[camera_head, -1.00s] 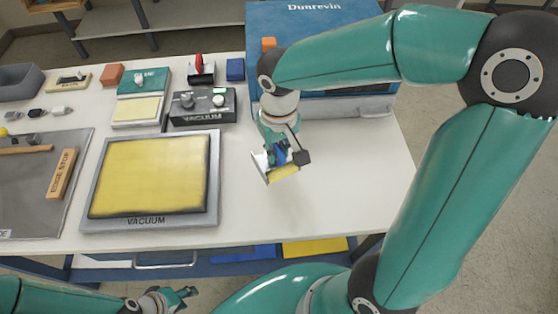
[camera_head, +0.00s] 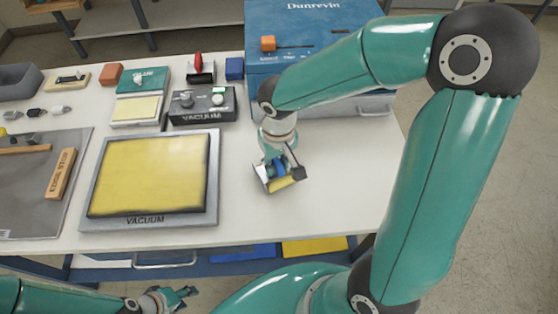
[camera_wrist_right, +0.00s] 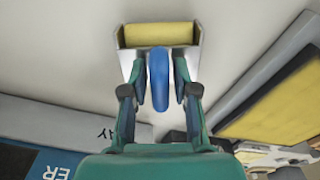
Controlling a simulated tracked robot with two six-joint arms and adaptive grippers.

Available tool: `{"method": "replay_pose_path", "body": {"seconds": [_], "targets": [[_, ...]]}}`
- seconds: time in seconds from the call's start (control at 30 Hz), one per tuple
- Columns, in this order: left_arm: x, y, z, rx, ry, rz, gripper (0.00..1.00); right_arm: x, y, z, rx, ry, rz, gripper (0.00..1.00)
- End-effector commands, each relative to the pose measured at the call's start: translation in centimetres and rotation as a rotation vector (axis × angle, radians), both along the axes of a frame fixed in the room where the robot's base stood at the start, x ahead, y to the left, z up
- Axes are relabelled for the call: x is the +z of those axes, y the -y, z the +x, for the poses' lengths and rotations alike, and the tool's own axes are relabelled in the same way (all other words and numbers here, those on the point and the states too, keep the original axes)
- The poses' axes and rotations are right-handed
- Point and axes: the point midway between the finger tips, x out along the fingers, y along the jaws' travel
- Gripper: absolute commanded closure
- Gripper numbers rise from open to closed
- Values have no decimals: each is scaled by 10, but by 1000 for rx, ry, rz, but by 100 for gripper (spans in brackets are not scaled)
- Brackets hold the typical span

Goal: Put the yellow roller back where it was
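The yellow roller (camera_head: 284,183) sits in a pale metal frame with a blue handle (camera_wrist_right: 158,82). My right gripper (camera_head: 279,167) has its fingers on either side of the blue handle and holds the roller over the bare white table, right of the large yellow pad. In the right wrist view the yellow roller (camera_wrist_right: 160,34) lies across beyond the fingertips. I cannot tell whether it touches the table. My left gripper (camera_head: 185,295) is low at the bottom left, in front of the table and away from the roller; its finger opening is unclear.
The vacuum plate (camera_head: 150,221) with its yellow pad lies left of the roller. A vacuum box (camera_head: 203,112) and a teal block with a small yellow pad (camera_head: 136,110) stand behind it. The blue Dunrevin machine (camera_head: 305,25) is at the back. Table around the roller is clear.

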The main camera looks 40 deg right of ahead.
Motion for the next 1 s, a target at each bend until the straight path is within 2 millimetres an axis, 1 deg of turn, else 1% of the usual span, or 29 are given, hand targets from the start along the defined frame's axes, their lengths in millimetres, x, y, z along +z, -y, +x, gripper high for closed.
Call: {"method": "replay_pose_path", "body": {"seconds": [0.3, 0.47, 0.57, 0.63, 0.9, 1.0], "targets": [[1, 0, 0, 0, 0, 0, 60, 0, 0, 0, -1, 0, 0, 58], [3, 0, 0, 0, 0, 0, 60, 6, 0, 0, -1, 2, 0, 58], [3, 0, 0, 0, 0, 0, 60, 18, 1, 1, -3, 5, -1, 58], [3, 0, 0, 0, 0, 0, 60, 30, 1, 0, -3, 6, 0, 58], [3, 0, 0, 0, 0, 0, 60, 85, 1, -1, -3, 6, 0, 58], [3, 0, 0, 0, 0, 0, 60, 102, 1, -2, -1, 5, -1, 58]]}}
